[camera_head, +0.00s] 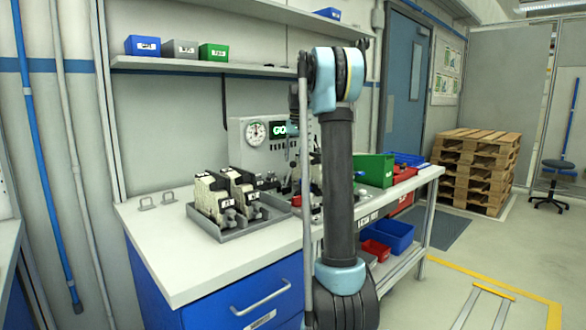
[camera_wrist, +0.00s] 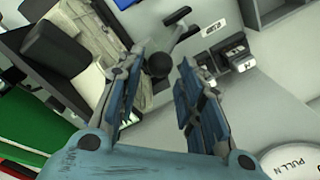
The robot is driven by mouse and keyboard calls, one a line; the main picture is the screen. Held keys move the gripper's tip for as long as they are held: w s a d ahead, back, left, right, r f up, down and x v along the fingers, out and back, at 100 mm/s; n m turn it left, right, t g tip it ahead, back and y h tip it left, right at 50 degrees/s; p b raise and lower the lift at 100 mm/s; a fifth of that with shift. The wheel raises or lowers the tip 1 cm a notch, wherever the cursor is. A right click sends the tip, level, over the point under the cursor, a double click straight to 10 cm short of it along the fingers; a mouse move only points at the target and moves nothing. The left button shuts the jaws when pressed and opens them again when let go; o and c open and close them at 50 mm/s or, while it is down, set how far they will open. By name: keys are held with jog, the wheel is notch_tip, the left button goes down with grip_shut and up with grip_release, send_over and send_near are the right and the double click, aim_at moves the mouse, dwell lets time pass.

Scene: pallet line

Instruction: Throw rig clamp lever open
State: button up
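The test rig (camera_head: 246,144) stands at the back of the bench, with a round gauge and a lit green display. Its clamp area is mostly hidden behind my arm in the head view. In the wrist view my gripper (camera_wrist: 159,72) is open, with its two fingers apart. A dark ball knob (camera_wrist: 158,64) shows between the fingertips; I cannot tell whether either finger touches it. A metal bar with a black end (camera_wrist: 177,16) shows just beyond it. I cannot tell for sure which of these is the rig clamp lever.
A grey tray (camera_head: 217,235) with several block-shaped parts sits left of my arm. A green bin (camera_head: 375,170) and a blue tray (camera_head: 409,158) stand on the right. The bench's front left (camera_head: 178,262) is clear. Pallets (camera_head: 476,165) are stacked beyond.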

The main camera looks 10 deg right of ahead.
aim_at(293, 163)
jog(key=shift+a+f, duration=0.15)
jog(key=shift+f, duration=2.05)
grip_shut()
